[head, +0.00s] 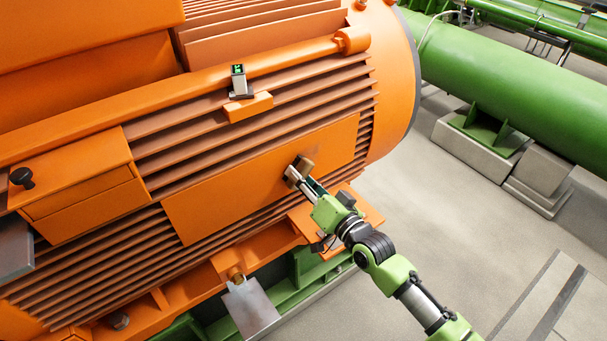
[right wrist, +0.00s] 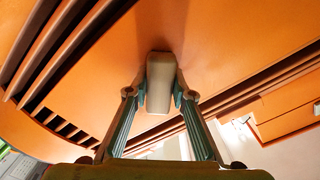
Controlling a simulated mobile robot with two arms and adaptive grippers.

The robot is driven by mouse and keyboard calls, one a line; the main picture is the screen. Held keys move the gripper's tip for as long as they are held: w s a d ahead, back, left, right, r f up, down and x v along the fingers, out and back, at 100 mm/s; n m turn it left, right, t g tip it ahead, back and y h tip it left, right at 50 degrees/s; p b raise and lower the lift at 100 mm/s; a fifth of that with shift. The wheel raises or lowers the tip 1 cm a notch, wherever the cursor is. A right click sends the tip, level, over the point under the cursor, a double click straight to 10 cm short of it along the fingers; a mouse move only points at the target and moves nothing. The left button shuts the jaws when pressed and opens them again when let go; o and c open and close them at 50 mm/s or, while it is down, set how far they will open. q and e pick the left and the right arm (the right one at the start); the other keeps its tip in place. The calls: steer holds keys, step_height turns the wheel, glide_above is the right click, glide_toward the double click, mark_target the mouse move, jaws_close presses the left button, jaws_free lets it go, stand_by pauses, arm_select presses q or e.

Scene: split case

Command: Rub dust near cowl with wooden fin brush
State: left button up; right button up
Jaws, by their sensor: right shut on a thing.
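The wooden fin brush (head: 304,165) is a small brown block at my right fingertips in the head view. My right gripper (head: 297,176) is shut on it. In the right wrist view the brush (right wrist: 160,82) shows as a pale block between the two fingers of the right gripper (right wrist: 161,96). Its far end is at the flat orange panel (head: 235,190) on the finned motor side; I cannot tell whether it touches. The cowl (head: 392,70) is the rounded orange end of the motor with a dark rim. I cannot make out dust. My left gripper is not in view.
Orange cooling fins (head: 190,135) run above and below the panel. A small device with a green display (head: 239,80) stands on an orange ledge. A terminal box (head: 85,190) juts out at left. Grey floor (head: 440,215) is open at right, before green pipework (head: 510,85).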

mark_target(313, 167)
steer(key=shift+r, duration=0.6)
steer(key=shift+w+d+f+b, duration=0.15)
steer(key=shift+w+d+b, duration=0.15)
steer(key=shift+d+b, duration=0.1)
steer(key=shift+w+d+f+b, duration=0.1)
steer(key=shift+w+d+b, duration=0.65)
steer(key=shift+d, duration=0.35)
steer(key=shift+w+d+b, duration=0.75)
steer(key=shift+d+b, duration=0.15)
steer(key=shift+b, duration=0.1)
steer(key=shift+w+d+b, duration=0.4)
steer(key=shift+d+b, duration=0.05)
steer(key=shift+d, duration=0.15)
steer(key=shift+w+d+f+b, duration=0.1)
steer(key=shift+w+d+b, duration=0.7)
steer(key=shift+b, duration=0.45)
steer(key=shift+w+d+b, duration=0.25)
steer(key=shift+d+b, duration=0.35)
steer(key=shift+d, duration=0.05)
steer(key=shift+r+p, duration=0.75)
steer(key=shift+r, duration=0.3)
steer(key=shift+s+a+r+p, duration=0.1)
steer(key=shift+s+a+p, duration=0.1)
steer(key=shift+p, duration=0.2)
steer(key=shift+s+a+p, duration=0.6)
steer(key=shift+a+p, duration=0.3)
steer(key=shift+p, duration=0.3)
steer(key=shift+s+a+p, duration=0.35)
steer(key=shift+a+p, duration=0.05)
steer(key=shift+a, duration=0.1)
